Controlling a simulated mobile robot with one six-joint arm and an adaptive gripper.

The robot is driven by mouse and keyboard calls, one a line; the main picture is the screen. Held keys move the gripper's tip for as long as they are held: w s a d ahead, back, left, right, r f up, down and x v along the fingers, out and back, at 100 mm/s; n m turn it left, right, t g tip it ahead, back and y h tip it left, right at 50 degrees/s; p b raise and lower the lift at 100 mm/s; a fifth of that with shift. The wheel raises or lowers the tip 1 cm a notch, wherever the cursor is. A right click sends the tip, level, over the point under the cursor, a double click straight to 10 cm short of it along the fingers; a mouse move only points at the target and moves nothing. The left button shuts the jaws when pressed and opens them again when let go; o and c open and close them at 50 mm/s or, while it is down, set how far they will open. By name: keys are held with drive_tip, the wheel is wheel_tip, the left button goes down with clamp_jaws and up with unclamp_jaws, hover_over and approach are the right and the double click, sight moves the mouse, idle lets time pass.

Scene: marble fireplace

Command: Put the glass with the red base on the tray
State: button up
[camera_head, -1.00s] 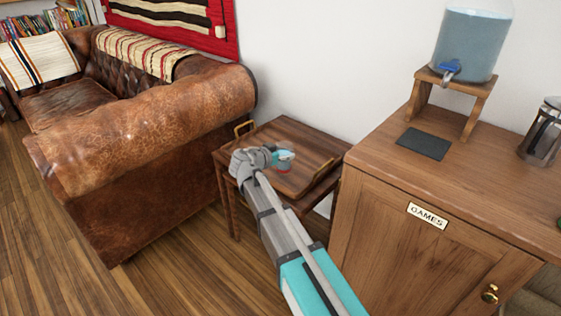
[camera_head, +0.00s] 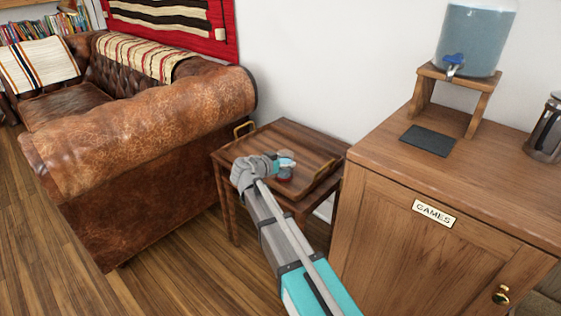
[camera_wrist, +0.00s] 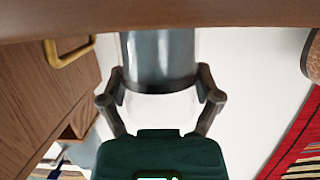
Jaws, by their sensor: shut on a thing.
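The glass (camera_head: 286,176) is small in the head view, with a reddish lower part, over the wooden tray. In the wrist view it is a clear cylinder (camera_wrist: 160,58) with a dark band, and its red base is not clearly seen there. My gripper (camera_head: 284,163) is shut on the glass; in the wrist view its two fingers (camera_wrist: 161,80) press on either side of it. The tray (camera_head: 297,139) is dark wood with brass handles and lies on a small side table. I cannot tell whether the glass touches the tray.
A brown leather sofa (camera_head: 150,120) stands left of the side table. A wooden cabinet (camera_head: 385,220) stands to the right, bearing a water dispenser (camera_head: 470,40), a dark mat (camera_head: 427,140) and a French press (camera_head: 545,130). A white wall is behind. The tray around the glass looks clear.

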drive_tip(key=o, duration=1.1)
drive_tip(key=shift+r, duration=0.1)
drive_tip(key=shift+s+a+r+p, duration=0.1)
drive_tip(key=shift+p, duration=0.2)
drive_tip(key=p+v, duration=0.3)
drive_tip(key=v, duration=0.8)
drive_tip(key=shift+s+a, duration=0.2)
drive_tip(key=shift+s, duration=0.05)
drive_tip(key=shift+r, duration=0.1)
